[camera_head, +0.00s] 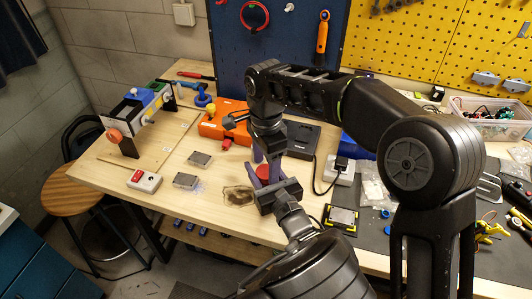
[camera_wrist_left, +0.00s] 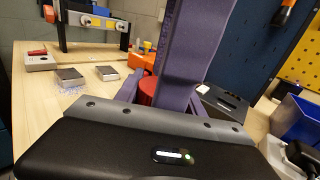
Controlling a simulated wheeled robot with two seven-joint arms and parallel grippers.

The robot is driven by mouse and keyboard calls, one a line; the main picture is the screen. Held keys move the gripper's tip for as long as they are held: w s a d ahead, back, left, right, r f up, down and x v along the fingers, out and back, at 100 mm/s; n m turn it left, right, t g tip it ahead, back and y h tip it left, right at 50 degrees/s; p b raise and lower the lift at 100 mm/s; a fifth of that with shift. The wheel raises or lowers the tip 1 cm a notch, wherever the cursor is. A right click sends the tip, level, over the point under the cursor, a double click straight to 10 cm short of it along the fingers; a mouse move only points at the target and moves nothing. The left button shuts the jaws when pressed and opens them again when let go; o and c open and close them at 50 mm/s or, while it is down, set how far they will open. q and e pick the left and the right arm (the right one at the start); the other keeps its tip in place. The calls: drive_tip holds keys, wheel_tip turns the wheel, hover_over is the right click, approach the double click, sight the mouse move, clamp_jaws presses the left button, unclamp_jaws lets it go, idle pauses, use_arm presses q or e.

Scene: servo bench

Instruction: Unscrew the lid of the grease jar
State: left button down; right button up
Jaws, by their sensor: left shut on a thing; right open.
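The grease jar (camera_head: 263,171) shows as a small red patch between purple fingers near the front edge of the bench. In the left wrist view, the red jar (camera_wrist_left: 147,86) is partly covered by a large purple finger. I cannot tell lid from body. My left gripper (camera_head: 268,178) comes in low from the front and is shut on the jar. My right gripper (camera_head: 270,154) reaches down from above, open, its fingers around the jar's top. I cannot tell whether they touch it.
An orange case (camera_head: 215,124) and a black box (camera_head: 302,141) stand behind. A white power strip (camera_head: 341,169) lies right.

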drive_tip(key=shift+f, duration=0.65)
clamp_jaws()
drive_tip(key=n, duration=0.3)
idle(0.4)
drive_tip(key=shift+o, duration=0.3)
unclamp_jaws()
